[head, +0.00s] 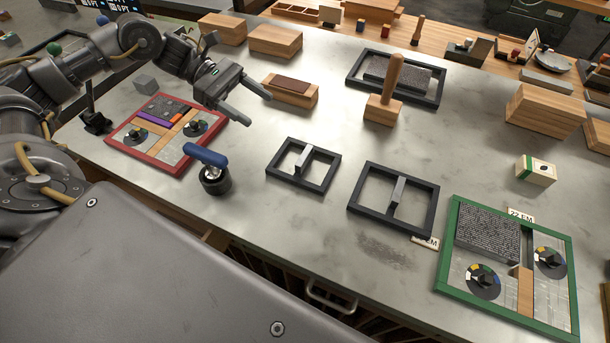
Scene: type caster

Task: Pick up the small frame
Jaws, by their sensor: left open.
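The small frame (278,172) is a dark rectangular frame with a light grey bar across its inside. It lies flat on the metal table, near the middle. A larger dark frame (358,211) of the same kind lies to its right. My left gripper (258,108) is open and empty. It hangs above the table, up and to the left of the small frame, clear of it, with its fingers pointing right and down. My right gripper is not in view.
A blue-handled roller (214,180) stands left of the small frame, beside a red-framed tray (125,147). A green-framed tray (447,235) lies at the right. Wooden blocks (274,41) and a wooden-handled stamp (382,108) stand farther back. The table's front edge is close below the frames.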

